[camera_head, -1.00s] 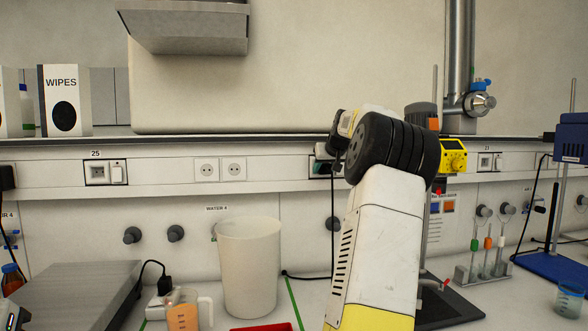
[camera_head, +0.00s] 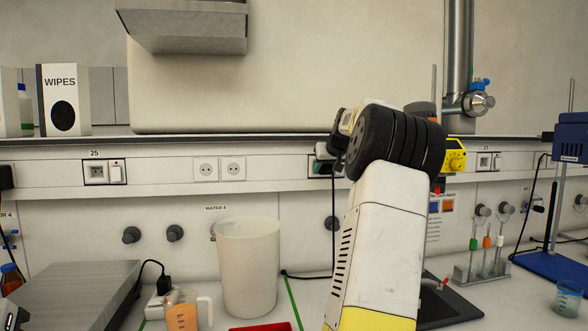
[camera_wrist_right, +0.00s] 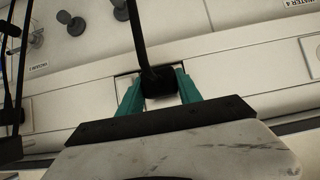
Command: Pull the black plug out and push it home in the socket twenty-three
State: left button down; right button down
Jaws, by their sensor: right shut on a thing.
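My right gripper (camera_head: 322,166) is at the wall rail, between the socket marked 25 and the one at the right. Its teal fingers (camera_wrist_right: 159,92) are shut on the black plug (camera_wrist_right: 160,86) in the right wrist view. The plug is right at a white socket plate (camera_wrist_right: 124,86) in the rail; I cannot tell how far in it sits. Its black cord (camera_wrist_right: 139,35) runs away from it, and hangs down the wall in the head view (camera_head: 333,225). No number shows at this socket; my wrist covers part of the rail. My left gripper is not clearly seen.
Socket 25 (camera_head: 104,172) and a double outlet (camera_head: 219,169) are further left on the rail. A white bin (camera_head: 248,265), a jug with orange liquid (camera_head: 183,315) and a grey bench plate (camera_head: 75,295) stand below. A stand with a yellow device (camera_head: 455,160) is close right of my arm.

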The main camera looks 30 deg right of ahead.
jog(key=shift+s+a, duration=0.2)
jog(key=shift+s, duration=0.4)
jog(key=shift+s+a, duration=0.2)
jog(key=shift+s, duration=0.35)
jog(key=shift+s, duration=0.15)
